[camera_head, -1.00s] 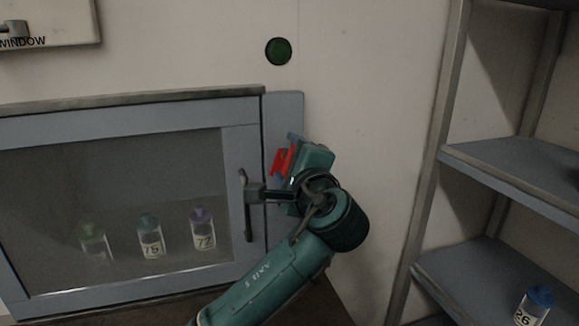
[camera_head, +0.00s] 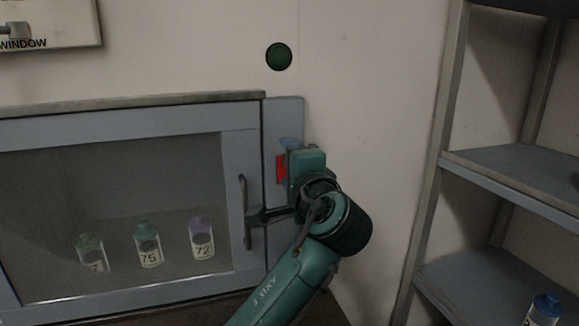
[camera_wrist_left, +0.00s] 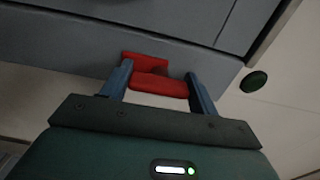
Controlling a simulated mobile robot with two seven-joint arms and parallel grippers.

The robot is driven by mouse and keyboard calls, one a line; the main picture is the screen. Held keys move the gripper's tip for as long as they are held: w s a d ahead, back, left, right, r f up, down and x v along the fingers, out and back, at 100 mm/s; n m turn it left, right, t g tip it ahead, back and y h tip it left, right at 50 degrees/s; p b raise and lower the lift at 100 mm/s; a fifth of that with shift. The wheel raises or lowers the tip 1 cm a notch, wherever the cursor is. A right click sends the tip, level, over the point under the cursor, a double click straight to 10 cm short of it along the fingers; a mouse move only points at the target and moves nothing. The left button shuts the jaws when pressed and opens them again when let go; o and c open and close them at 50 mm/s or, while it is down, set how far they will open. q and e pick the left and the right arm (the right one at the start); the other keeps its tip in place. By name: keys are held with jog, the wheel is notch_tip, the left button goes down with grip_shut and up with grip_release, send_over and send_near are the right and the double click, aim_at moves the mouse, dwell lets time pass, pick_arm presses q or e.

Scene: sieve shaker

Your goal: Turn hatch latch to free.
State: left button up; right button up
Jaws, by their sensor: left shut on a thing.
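The hatch latch (camera_head: 281,169) is a red piece on the blue-grey frame strip right of the glass hatch door (camera_head: 240,150). In the head view it stands upright, partly hidden by my gripper. My left gripper (camera_head: 290,150) is at the latch, its arm coming up from below. In the left wrist view, the two blue fingers of my left gripper (camera_wrist_left: 161,84) are closed on the red latch (camera_wrist_left: 160,86), one finger on each side. The door's dark vertical handle (camera_head: 244,205) is just left of my wrist. My right gripper is not in view.
Behind the glass stand three labelled bottles, among them one marked 75 (camera_head: 148,250) and one marked 72 (camera_head: 202,240). A green round button (camera_head: 278,56) is on the wall above. A metal shelf rack (camera_head: 510,170) with a blue-capped bottle (camera_head: 544,310) stands at the right.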

pick_arm(q)
jog(key=o, duration=1)
jog(key=p+v, duration=0.1)
jog(key=v, duration=1.2)
jog(key=shift+s, duration=0.1)
